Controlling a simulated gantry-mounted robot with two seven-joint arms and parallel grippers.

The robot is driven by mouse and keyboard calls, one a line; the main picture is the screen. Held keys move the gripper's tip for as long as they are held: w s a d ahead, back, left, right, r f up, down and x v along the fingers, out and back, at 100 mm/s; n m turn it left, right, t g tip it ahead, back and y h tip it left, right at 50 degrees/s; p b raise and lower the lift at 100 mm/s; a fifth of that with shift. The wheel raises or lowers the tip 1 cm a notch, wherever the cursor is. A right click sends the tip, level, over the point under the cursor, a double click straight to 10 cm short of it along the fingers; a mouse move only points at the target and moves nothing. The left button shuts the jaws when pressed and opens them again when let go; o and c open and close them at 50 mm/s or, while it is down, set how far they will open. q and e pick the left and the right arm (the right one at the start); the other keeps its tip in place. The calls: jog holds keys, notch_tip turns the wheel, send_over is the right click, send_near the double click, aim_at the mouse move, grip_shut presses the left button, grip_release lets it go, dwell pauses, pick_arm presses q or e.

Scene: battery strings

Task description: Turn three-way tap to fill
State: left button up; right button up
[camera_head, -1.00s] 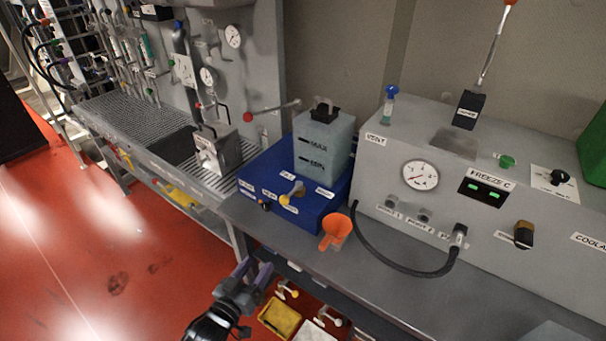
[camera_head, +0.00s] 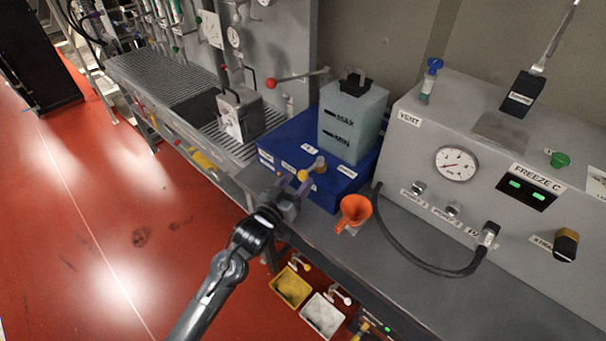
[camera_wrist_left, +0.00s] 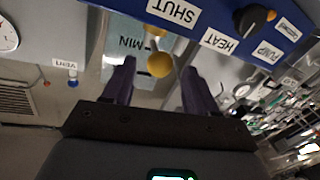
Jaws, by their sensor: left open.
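The three-way tap (camera_head: 319,164) stands on the front of a blue box (camera_head: 328,196). Its handle ends in a yellow ball (camera_head: 303,175), pointing towards the lower left in the head view. My left gripper (camera_head: 293,186) is open at the front of the box, close to the handle. In the left wrist view the yellow ball (camera_wrist_left: 160,65) appears between the two dark fingers, with visible gaps on both sides. A SHUT label (camera_wrist_left: 173,12) and a HEAT label (camera_wrist_left: 220,41) are on the box beside it. My right gripper is out of view.
A translucent tank (camera_head: 352,120) marked MAX and MIN stands on the box. An orange funnel (camera_head: 355,209) and a black hose (camera_head: 425,265) lie close to the right. A red-knobbed lever (camera_head: 272,84) projects behind. Yellow and white bins (camera_head: 291,287) sit below the bench edge.

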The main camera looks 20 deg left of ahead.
aim_at(300, 179)
pick_arm(q)
jog(key=shift+w+d, duration=0.15)
jog(key=shift+w, duration=0.8)
jog(key=shift+w+d, duration=0.15)
jog(key=shift+w, duration=0.75)
grip_shut()
